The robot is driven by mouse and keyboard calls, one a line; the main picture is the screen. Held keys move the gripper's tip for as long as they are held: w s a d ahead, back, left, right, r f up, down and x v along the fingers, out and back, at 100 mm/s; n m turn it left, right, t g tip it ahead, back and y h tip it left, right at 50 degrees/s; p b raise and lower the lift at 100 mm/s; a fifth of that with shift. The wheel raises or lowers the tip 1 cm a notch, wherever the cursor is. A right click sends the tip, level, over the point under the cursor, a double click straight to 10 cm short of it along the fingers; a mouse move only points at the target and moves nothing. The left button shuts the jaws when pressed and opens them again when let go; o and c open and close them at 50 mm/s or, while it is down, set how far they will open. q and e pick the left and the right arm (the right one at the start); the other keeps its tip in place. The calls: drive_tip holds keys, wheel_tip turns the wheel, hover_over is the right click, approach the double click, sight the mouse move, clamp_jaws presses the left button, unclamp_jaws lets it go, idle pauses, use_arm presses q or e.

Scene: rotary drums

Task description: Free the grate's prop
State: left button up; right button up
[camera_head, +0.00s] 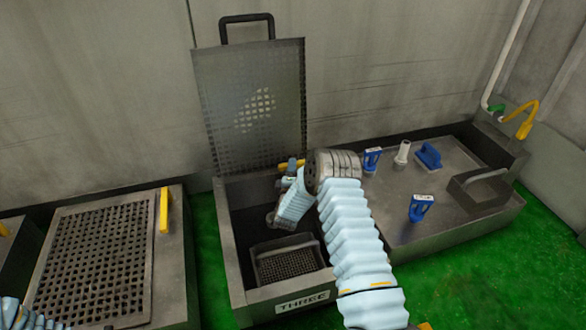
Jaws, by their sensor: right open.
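The grate (250,150) stands raised and near upright at the back of the middle bin, with a black handle on its top edge. The yellow prop (286,166) shows only in part at the grate's lower right, behind my right gripper. My right gripper (287,180) is open, at the right side of the bin's opening and close to the prop. Its fingers are small and partly hidden by my wrist, so I cannot tell whether they touch the prop. Of my left arm only a bit of sleeve shows at the bottom left corner; its gripper is out of view.
Inside the bin marked THREE (262,299) sits a basket (286,262) with a mesh floor. At left, another unit has a closed grate (95,260) and a yellow bar (164,210). The right counter (440,215) holds blue-handled tools and a white fitting (402,153).

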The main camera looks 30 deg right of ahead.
drive_tip(key=shift+x, duration=1.6)
drive_tip(key=shift+c, duration=0.5)
clamp_jaws()
